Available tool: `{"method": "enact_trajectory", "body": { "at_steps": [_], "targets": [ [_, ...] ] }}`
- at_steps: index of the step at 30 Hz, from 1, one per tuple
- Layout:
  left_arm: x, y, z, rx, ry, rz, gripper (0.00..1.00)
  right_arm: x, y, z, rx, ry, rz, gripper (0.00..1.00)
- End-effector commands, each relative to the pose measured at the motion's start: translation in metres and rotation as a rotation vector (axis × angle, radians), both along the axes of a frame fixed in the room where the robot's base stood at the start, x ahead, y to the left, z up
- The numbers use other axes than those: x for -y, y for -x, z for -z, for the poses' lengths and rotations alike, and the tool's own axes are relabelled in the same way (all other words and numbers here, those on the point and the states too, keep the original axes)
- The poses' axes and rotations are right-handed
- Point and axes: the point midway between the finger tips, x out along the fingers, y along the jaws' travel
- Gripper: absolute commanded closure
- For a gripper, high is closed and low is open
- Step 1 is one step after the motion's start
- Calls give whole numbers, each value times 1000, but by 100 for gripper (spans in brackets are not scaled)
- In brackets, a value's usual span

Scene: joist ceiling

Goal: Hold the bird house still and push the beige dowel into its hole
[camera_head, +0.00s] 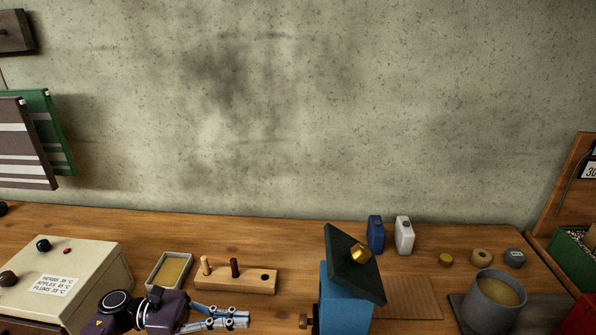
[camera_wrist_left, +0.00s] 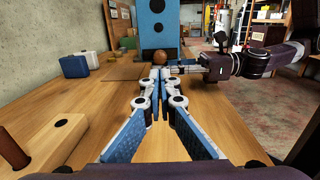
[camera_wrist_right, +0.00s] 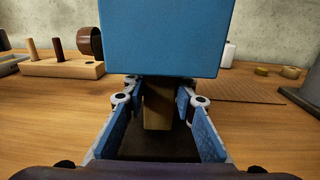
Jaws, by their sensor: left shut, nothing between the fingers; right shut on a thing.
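The blue bird house (camera_head: 345,300) with a dark green roof (camera_head: 340,255) stands upright at front centre; its front, with a dark hole, faces the left wrist view (camera_wrist_left: 150,30). A brown round-ended peg (camera_wrist_left: 162,58) sticks out low from that front, also seen in the right wrist view (camera_wrist_right: 89,42). A beige dowel (camera_head: 205,265) stands upright in a wooden block (camera_head: 250,285). My right gripper (camera_wrist_right: 157,95) is shut on a brown wooden post (camera_wrist_right: 157,112) under the house.
The block also holds a dark brown dowel (camera_head: 235,267) and an open hole. Left are a shallow tray (camera_head: 157,285) and a beige control box (camera_head: 100,262). Behind the house stand blue (camera_head: 375,235) and white (camera_head: 404,236) canisters. Right is a grey pot (camera_head: 490,305).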

Motion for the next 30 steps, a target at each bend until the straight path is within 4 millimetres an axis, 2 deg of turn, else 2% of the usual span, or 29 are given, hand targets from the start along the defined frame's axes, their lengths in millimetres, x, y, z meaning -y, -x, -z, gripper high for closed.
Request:
{"method": "enact_trajectory", "body": {
  "at_steps": [7,14,16,19,22,26,30],
  "targets": [
    [0,0,0,0,0,0,99,0,0,0,0,0,-1,100],
    [12,-2,-1,79,-94,64,74,0,0,0,0,0,-1,100],
    [19,-3,0,152,-182,120,67,0,0,0,0,0,-1,100],
    [27,-7,4,289,-349,222,67,0,0,0,0,0,-1,100],
    [24,-16,10,442,-539,330,67,0,0,0,0,0,-1,100],
    [6,-35,13,634,-789,459,67,0,0,0,0,0,0,100],
    [-27,-64,4,828,-1066,590,67,0,0,0,0,0,0,100]
  ]
}}
